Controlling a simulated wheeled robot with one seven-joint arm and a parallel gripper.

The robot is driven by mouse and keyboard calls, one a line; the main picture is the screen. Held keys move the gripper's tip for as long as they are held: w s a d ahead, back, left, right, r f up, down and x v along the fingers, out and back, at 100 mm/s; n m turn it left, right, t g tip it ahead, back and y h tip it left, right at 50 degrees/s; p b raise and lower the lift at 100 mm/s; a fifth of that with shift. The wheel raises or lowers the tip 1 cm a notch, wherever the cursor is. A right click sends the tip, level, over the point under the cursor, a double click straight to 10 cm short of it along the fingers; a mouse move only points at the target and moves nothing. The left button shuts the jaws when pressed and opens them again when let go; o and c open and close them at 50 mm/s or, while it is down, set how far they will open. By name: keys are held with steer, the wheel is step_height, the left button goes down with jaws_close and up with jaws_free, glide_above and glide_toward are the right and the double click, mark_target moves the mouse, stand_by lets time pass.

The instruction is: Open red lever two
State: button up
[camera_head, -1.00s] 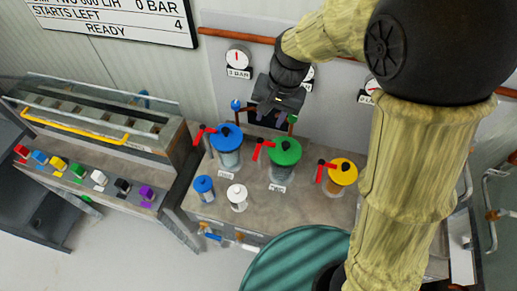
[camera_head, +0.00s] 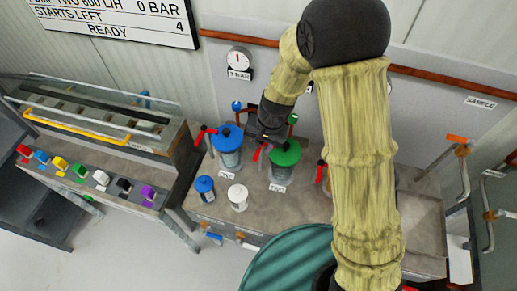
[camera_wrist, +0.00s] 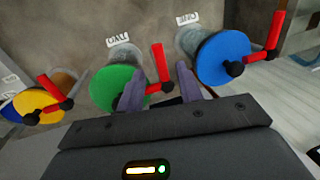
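The pump with the green lid (camera_head: 286,153) stands mid-bench, and its tag reads TWO in the wrist view. Red lever two (camera_head: 257,152) sticks out from its left side; its upper part is hidden by my gripper in the head view. In the wrist view the lever (camera_wrist: 161,62) stands up beside the green lid (camera_wrist: 115,90), its black pivot at its lower end. My gripper (camera_head: 268,135) is just above the lever. In the wrist view its two grey fingers (camera_wrist: 160,82) are spread with the lever between them; contact cannot be told.
The blue-lidded pump (camera_head: 227,138) with its own red lever stands left, the yellow-lidded pump (camera_wrist: 38,105) on the other side, largely behind my arm. A small blue jar (camera_head: 204,184) and white jar (camera_head: 238,196) stand in front. A sign (camera_head: 115,20) reads 0 BAR, READY.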

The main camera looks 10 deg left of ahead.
mark_target(257, 153)
steer(key=shift+a+f, duration=0.2)
steer(key=shift+f, duration=0.75)
steer(key=shift+a+f, duration=0.2)
steer(key=shift+f, duration=0.7)
jaws_close()
